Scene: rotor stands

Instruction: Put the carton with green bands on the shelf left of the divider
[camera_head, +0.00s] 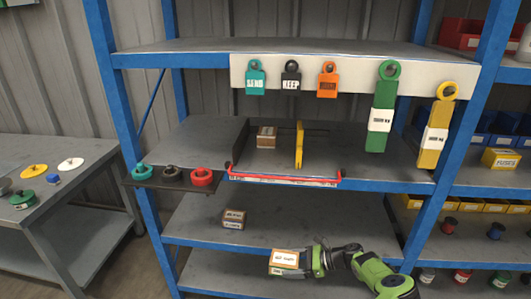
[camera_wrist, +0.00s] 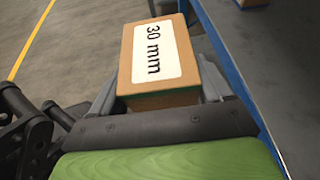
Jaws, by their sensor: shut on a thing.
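My gripper (camera_head: 303,262) is shut on a brown carton (camera_head: 284,259) in front of the lower shelves. In the wrist view the held carton (camera_wrist: 158,55) sits between the two fingers, its white label reading "30 mm". The yellow divider (camera_head: 299,146) stands upright on the middle shelf (camera_head: 210,135). Another brown carton (camera_head: 266,137) stands on that shelf, left of the divider. A further carton (camera_head: 234,218) with a pale label sits on the shelf below; its band colour is too small to tell.
A red-edged strip (camera_head: 284,178) runs along the middle shelf's front. A small dark ledge (camera_head: 150,180) with several rings juts out at left. Blue uprights (camera_head: 125,110) flank the shelves. Tags hang from the white panel (camera_head: 350,75). A grey table (camera_head: 75,160) stands at left.

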